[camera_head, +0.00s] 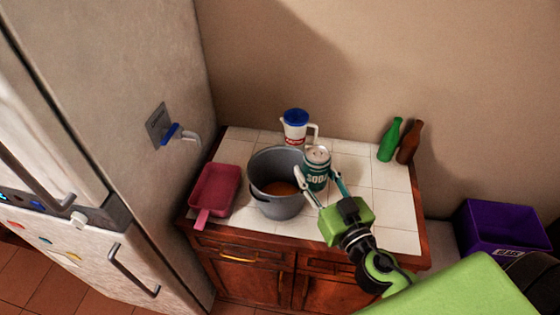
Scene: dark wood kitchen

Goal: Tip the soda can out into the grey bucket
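The teal and white soda can (317,169) is upright or nearly so, close to the right rim of the grey bucket (277,209). My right gripper (317,177) has one finger on each side of the can and appears shut on it. I cannot tell clearly whether the can's base is clear of the counter. The bucket stands upright on the tiled counter, and brownish-orange contents show inside it. My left gripper is not in view.
On the counter (384,204) are a pink tray-like container (214,188) left of the bucket, a white pitcher with a blue lid (295,132) behind it, and green (389,141) and brown (410,142) bottles at the back right. A fridge (120,75) stands left; a purple bin (490,228) is right.

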